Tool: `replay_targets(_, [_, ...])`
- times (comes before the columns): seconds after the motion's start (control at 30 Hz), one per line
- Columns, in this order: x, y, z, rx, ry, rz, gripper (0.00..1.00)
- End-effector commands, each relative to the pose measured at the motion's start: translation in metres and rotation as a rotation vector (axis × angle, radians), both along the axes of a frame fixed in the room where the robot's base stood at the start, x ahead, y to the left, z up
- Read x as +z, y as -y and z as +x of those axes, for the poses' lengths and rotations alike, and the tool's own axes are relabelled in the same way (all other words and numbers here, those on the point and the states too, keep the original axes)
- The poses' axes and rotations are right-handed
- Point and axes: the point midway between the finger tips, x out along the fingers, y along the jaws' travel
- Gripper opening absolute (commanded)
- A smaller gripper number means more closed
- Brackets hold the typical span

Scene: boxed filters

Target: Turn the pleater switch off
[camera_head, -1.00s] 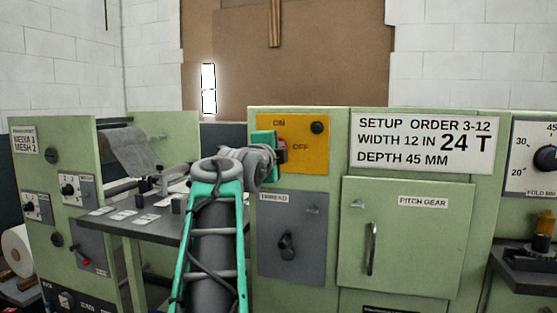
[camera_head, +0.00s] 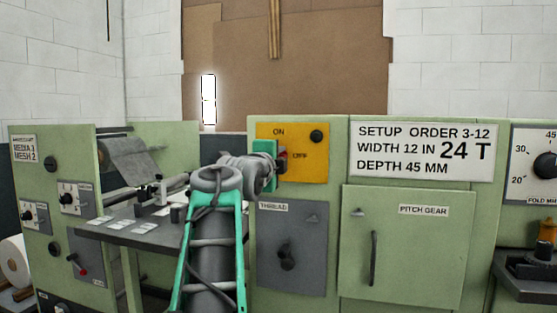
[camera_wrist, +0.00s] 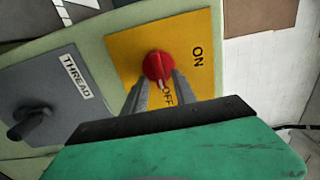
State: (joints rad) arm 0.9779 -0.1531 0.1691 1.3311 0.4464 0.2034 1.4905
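The pleater switch is a red knob (camera_wrist: 158,65) on a yellow plate (camera_head: 318,165) marked ON at the top and OFF at the right. In the wrist view, a pale mark on the knob sits at its OFF side. My gripper (camera_wrist: 160,82) is at the switch, its two grey fingers apart on either side of the knob's lower part. I see a gap between the fingers; whether either touches the knob I cannot tell. In the head view, my gripper (camera_head: 277,157) partly covers the red knob.
A black round knob (camera_head: 316,136) is at the plate's upper right. Below is a grey THREAD panel (camera_head: 310,240) with a dark handle. A PITCH GEAR door (camera_head: 425,255) with a bar handle is to the right. A table (camera_head: 130,233) with small parts stands left.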

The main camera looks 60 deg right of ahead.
Motion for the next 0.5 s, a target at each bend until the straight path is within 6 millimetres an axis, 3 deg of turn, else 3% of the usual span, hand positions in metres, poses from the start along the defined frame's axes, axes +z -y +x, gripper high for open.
replay_targets(0.27, [0.001,-0.003,0.000,0.001,0.000,-0.001,0.35])
replay_targets(0.5, [0.002,-0.045,-0.006,0.004,0.001,-0.003,0.35])
